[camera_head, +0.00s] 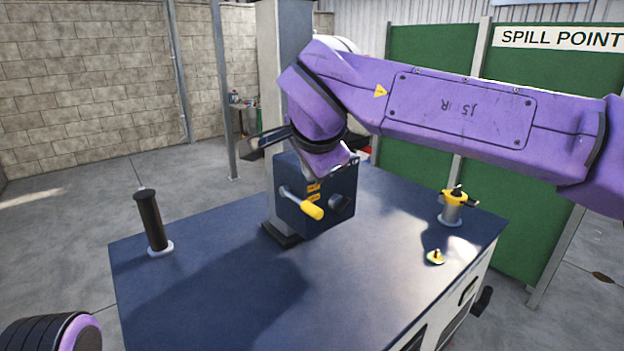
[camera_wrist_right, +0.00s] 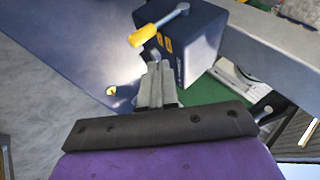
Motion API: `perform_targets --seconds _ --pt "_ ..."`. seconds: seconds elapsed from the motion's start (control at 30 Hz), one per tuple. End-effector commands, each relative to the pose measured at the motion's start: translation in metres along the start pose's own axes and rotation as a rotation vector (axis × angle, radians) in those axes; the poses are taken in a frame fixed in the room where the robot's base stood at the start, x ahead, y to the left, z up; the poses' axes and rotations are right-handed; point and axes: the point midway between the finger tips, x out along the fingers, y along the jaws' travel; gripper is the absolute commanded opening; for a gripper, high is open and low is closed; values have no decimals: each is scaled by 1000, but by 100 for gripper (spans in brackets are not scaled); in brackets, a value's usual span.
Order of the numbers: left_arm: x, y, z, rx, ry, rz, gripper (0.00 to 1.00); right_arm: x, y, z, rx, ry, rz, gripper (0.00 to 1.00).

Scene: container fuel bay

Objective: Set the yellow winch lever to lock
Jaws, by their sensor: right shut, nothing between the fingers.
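The yellow winch lever (camera_head: 312,210) sticks out from the front of a dark blue winch box (camera_head: 343,192) on the table. Its metal arm slopes down to the right in the head view, ending in the yellow grip. In the right wrist view the yellow grip (camera_wrist_right: 151,31) and the box (camera_wrist_right: 208,40) are upside-down-looking near the top. My right gripper (camera_wrist_right: 155,60) is shut and empty, its tips just below the yellow grip in that picture; contact cannot be told. In the head view my right arm hides it. My left gripper is out of view.
The blue tabletop (camera_head: 210,285) has a black upright handle (camera_head: 152,222) at left. A grey post (camera_head: 285,60) rises behind the box. The front tabletop is clear.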

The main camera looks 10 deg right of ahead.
Motion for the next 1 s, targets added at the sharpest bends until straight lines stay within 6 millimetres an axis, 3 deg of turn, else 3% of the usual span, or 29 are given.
perform_targets --seconds 0.23,0.63,1.0 --pt "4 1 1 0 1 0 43 -35 -2 0 0 1 -1 0" --pt "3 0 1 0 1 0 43 -41 -3 0 -1 0 1 0" --pt "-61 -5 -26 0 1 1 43 -92 -44 -22 0 0 1 0"
